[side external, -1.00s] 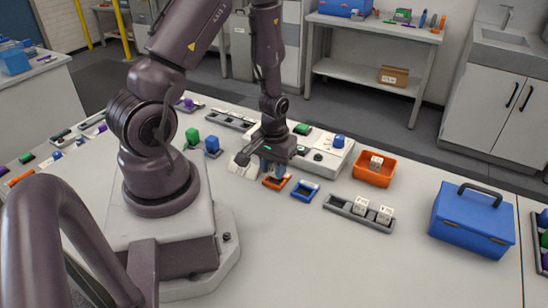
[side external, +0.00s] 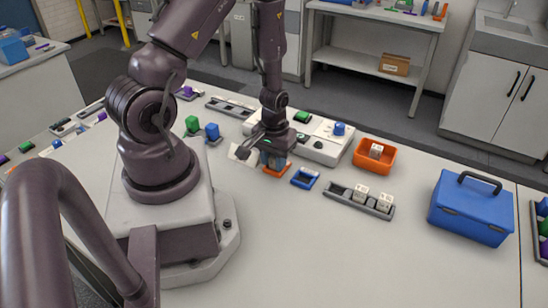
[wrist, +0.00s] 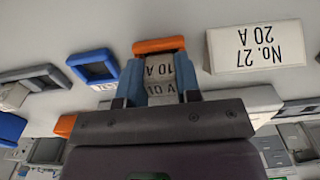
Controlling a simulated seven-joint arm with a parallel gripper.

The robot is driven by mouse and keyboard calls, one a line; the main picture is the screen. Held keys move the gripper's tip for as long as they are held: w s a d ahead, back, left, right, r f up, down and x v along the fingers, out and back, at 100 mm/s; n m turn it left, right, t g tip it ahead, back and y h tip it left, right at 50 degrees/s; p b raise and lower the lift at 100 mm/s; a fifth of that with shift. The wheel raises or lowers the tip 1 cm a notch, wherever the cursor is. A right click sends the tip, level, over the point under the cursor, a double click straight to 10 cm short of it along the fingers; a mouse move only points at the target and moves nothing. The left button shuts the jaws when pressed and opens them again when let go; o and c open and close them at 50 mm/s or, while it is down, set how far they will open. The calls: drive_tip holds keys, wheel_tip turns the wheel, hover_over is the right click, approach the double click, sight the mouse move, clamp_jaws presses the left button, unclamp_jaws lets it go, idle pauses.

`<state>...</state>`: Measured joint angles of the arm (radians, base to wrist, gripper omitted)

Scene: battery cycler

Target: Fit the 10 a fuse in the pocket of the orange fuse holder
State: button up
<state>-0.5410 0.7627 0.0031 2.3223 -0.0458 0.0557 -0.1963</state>
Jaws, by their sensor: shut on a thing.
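My gripper (wrist: 160,82) is shut on the 10 A fuse (wrist: 161,72), a white block with "10 A" lettering that reads upside down in the wrist view. The blue-grey fingers clasp it on both sides. The orange fuse holder (wrist: 157,46) shows just beyond the fuse in the wrist view. In the side view my gripper (side external: 272,159) is right over the orange holder (side external: 277,172), pointing down. The fuse is hidden by the fingers there. The holder's pocket is mostly covered, so I cannot tell whether the fuse is inside it.
A blue holder (side external: 305,178) sits close to the right. Beyond it are a grey rack (side external: 338,191) with white blocks, an orange bin (side external: 361,154) and a blue toolbox (side external: 466,214). A "No. 27 20 A" card (wrist: 255,46) stands near the orange holder. The front table is clear.

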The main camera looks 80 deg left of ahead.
drive_tip(key=o, duration=1)
wheel_tip(320, 180, up, 13)
drive_tip(key=s+d+r+m+t, duration=0.1)
drive_tip(key=d+r+m+t, duration=0.1)
drive_tip(key=r, duration=0.4)
drive_tip(key=s+d+r+m+t, duration=0.1)
drive_tip(key=d+r+m, duration=0.3)
drive_tip(key=d+r, duration=0.3)
drive_tip(key=s+d+r+m+t, duration=0.1)
drive_tip(key=d+r+m+t, duration=0.1)
drive_tip(key=d+r, duration=0.3)
drive_tip(key=shift+s+r+m+t, duration=0.15)
drive_tip(key=shift+r+m, duration=0.1)
drive_tip(key=shift+r, duration=0.3)
drive_tip(key=shift+s+r+m+t, duration=0.15)
drive_tip(key=shift+r+m, duration=0.1)
drive_tip(key=shift+r, duration=0.3)
